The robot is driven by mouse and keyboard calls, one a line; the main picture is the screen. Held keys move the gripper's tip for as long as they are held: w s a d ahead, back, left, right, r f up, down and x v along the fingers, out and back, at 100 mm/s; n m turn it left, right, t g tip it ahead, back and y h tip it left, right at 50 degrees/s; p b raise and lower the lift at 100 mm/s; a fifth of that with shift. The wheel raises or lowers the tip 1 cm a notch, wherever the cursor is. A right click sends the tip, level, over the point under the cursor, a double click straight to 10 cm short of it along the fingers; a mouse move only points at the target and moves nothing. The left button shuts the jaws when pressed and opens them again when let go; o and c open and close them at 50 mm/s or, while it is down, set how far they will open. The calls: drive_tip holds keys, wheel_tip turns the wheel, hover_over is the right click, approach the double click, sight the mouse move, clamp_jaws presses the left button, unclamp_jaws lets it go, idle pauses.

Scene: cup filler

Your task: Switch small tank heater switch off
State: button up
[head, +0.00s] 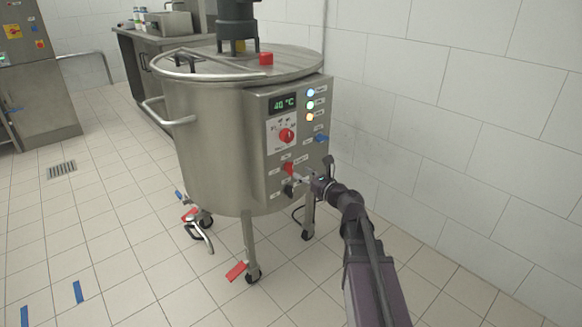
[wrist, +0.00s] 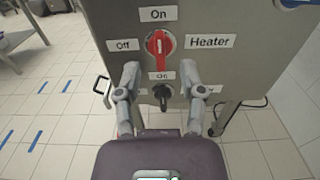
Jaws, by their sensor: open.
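The small tank (head: 205,130) is a round steel vessel on wheeled legs, with a control box on its right side. Its red heater switch (wrist: 159,44) is on the box, with "On" above, "Off" to the left and "Heater" to the right; its handle looks upright, toward "On". The switch also shows in the head view (head: 287,168). My gripper (wrist: 160,72) is open and empty, its fingertips just below the red switch, one to each side. I cannot tell whether they touch the panel. A black knob (wrist: 162,92) shows between the fingers; its side labels are partly hidden.
Above on the panel are a 40 °C display (head: 284,103), a larger red dial (head: 286,135) and lit lamps (head: 310,104). A blue knob (head: 321,138) is to the right. A tiled wall (head: 450,120) stands behind; the floor at left is mostly clear.

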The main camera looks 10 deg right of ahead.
sight(293, 167)
drive_tip(key=shift+x, duration=3.05)
clamp_jaws()
